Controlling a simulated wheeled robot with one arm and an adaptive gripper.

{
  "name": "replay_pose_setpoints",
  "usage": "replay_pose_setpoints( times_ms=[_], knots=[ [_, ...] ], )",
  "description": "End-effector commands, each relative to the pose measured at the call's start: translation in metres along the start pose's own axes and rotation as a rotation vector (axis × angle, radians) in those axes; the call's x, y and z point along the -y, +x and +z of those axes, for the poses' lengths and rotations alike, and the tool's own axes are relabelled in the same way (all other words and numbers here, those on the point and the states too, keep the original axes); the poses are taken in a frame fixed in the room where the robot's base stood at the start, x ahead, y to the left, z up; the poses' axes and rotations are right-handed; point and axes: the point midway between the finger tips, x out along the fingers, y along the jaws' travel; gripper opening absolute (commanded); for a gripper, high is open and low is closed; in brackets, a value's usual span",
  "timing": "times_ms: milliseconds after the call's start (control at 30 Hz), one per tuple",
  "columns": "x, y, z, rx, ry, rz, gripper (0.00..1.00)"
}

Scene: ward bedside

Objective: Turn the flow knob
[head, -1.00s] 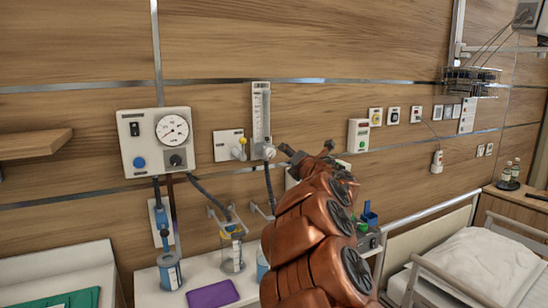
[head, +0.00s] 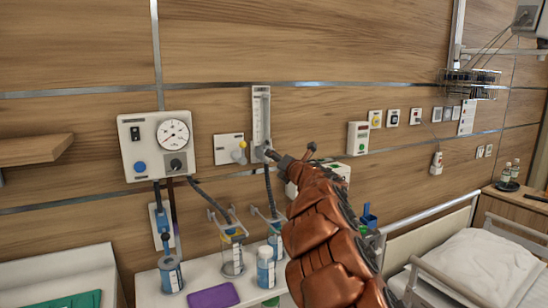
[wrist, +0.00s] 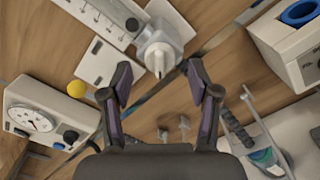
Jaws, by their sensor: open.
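The flowmeter (head: 261,112) is a clear upright tube on a pale plate on the wood wall. In the wrist view its scale (wrist: 112,14) runs in from the top left to a grey body. The pale flow knob (wrist: 158,58) sticks out from that body toward me. My gripper (wrist: 159,84) is open and empty, its two dark fingertips spread to either side just short of the knob, with a visible gap. In the head view my gripper (head: 290,151) is at the flowmeter's lower end, where one finger overlaps and hides the knob area.
Left of the flowmeter are a wall outlet with a yellow ball (wrist: 77,89) and a gauge box (head: 157,144). A white box with a blue ring (wrist: 301,12) is at the wrist view's upper right.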

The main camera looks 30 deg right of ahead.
Motion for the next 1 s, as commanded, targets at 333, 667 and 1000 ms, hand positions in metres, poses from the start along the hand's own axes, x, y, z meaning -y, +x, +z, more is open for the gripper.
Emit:
replay_pose_setpoints(
  times_ms=[333,667,1000],
  knots=[
    [-0.001,0.019,0.001,0.0,0.0,0.001,0.61],
    [0.0,0.019,0.0,0.001,0.0,0.0,0.5],
    [0.0,0.019,0.0,0.001,0.001,0.001,0.14]
  ],
)
